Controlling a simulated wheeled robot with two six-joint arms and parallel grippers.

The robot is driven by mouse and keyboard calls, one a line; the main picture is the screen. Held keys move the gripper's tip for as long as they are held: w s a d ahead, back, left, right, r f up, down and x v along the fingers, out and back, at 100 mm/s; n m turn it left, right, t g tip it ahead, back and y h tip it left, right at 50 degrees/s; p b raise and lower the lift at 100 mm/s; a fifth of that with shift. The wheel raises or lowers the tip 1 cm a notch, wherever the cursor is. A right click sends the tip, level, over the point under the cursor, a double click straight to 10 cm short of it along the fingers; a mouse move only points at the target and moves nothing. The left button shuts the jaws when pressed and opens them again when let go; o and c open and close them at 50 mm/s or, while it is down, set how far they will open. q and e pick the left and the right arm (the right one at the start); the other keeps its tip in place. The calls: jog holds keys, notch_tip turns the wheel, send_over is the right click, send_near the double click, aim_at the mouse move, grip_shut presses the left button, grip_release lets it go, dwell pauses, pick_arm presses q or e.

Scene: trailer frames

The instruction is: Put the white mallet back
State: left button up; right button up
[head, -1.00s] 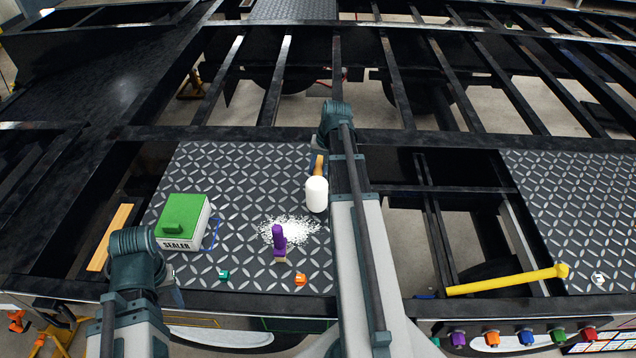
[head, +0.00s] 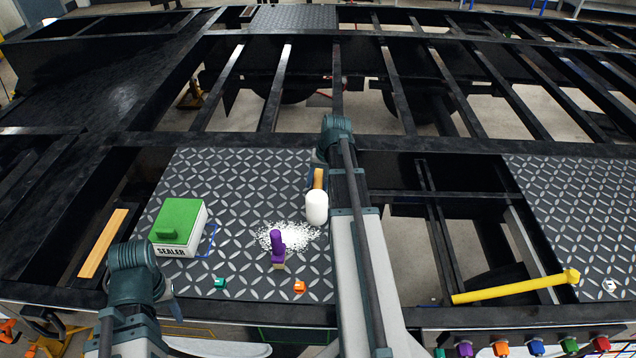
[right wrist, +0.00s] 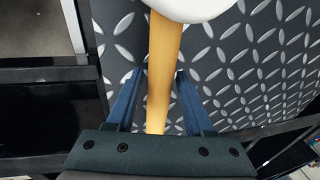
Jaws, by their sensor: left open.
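The white mallet lies on the diamond-patterned plate (head: 215,180), its white head (head: 317,207) toward me and its wooden handle (head: 318,179) pointing away. My right gripper (head: 318,172) is at the handle, partly hidden by my right arm. In the right wrist view my right gripper (right wrist: 154,85) is open, with one blue finger on each side of the handle (right wrist: 163,70) and gaps beside it. The white head (right wrist: 195,8) is cut off at the top there. My left gripper (head: 173,302) is open and empty near the plate's front left; its fingers barely show.
A white SEALER box with a green lid (head: 180,221) stands on the plate's left. Small teal (head: 219,283) and orange (head: 299,287) pieces lie in front. A yellow bar (head: 515,287) spans the right opening.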

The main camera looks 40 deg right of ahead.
jog(key=shift+o, duration=0.5)
jog(key=shift+r, duration=0.1)
jog(key=p+v, duration=1.2)
